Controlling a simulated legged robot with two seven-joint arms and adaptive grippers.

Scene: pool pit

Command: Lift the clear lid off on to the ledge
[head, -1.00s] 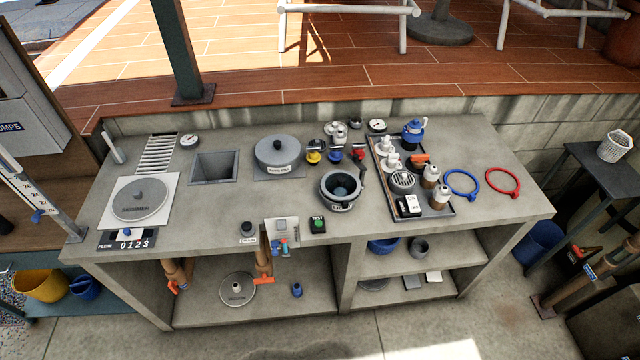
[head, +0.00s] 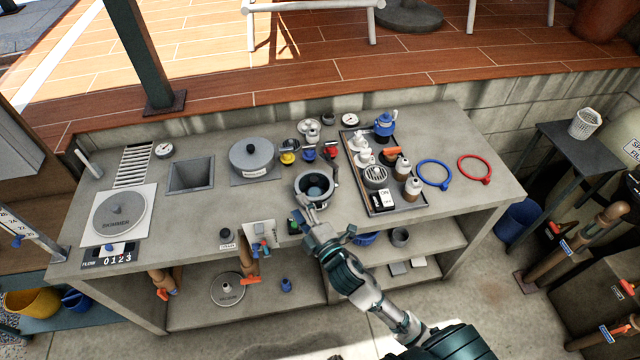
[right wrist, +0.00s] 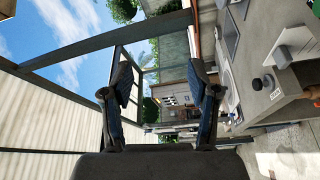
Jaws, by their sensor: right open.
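A round dark-rimmed pot (head: 315,186) stands near the middle of the bench in the head view. Its centre looks bluish and glassy, which may be the clear lid; I cannot tell the lid apart from the pot at this size. My right gripper (head: 329,219) is open and empty over the bench's front edge, just in front of the pot and apart from it. In the right wrist view my right gripper (right wrist: 160,76) has its fingers spread with nothing between them. My left gripper is not in view.
A grey lidded pot (head: 252,158) stands behind and left. A dark tray (head: 412,209) with bottles and fittings lies close on the right. Small coloured caps sit behind the pot. A green button box (head: 295,226) is near the front edge. Bare bench (head: 205,215) shows at left.

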